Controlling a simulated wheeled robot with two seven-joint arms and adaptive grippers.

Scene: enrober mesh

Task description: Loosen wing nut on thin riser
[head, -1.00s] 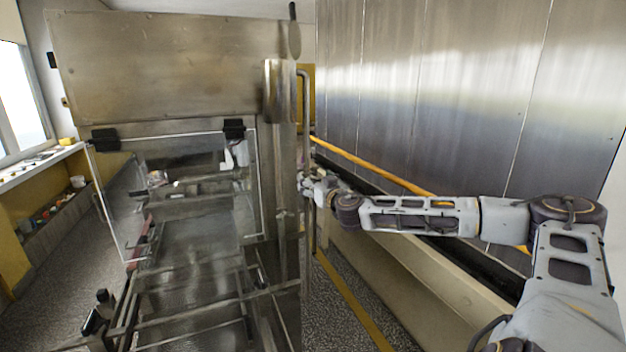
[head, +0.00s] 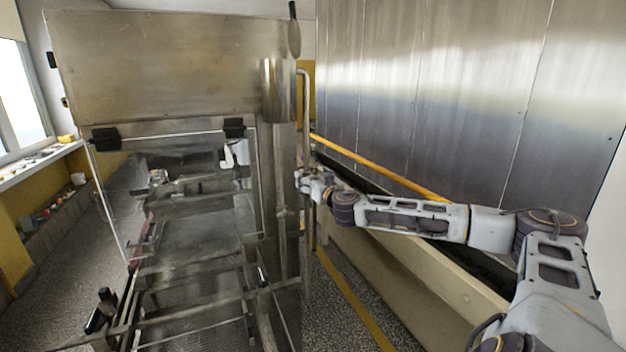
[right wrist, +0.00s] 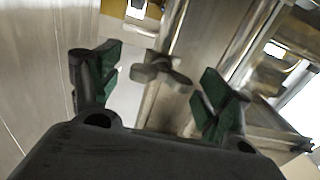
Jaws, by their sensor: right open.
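My right gripper (head: 301,182) is beside the thin riser (head: 307,120), the narrow upright pipe at the machine's right edge in the head view. In the right wrist view this gripper (right wrist: 160,72) is open, its two green-padded fingers spread apart. A dull metal wing nut (right wrist: 161,71) with rounded lobes shows between and just beyond the fingertips, with gaps on both sides. The thin riser (right wrist: 176,28) runs up behind it. In the head view the wing nut is too small to make out near the gripper. My left gripper is out of view.
The steel machine (head: 160,65) with a clear hinged panel (head: 110,200) and metal rails fills the left. A tall steel wall (head: 450,90) with an orange rail (head: 375,168) stands on the right. A narrow floor aisle (head: 335,290) lies between them.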

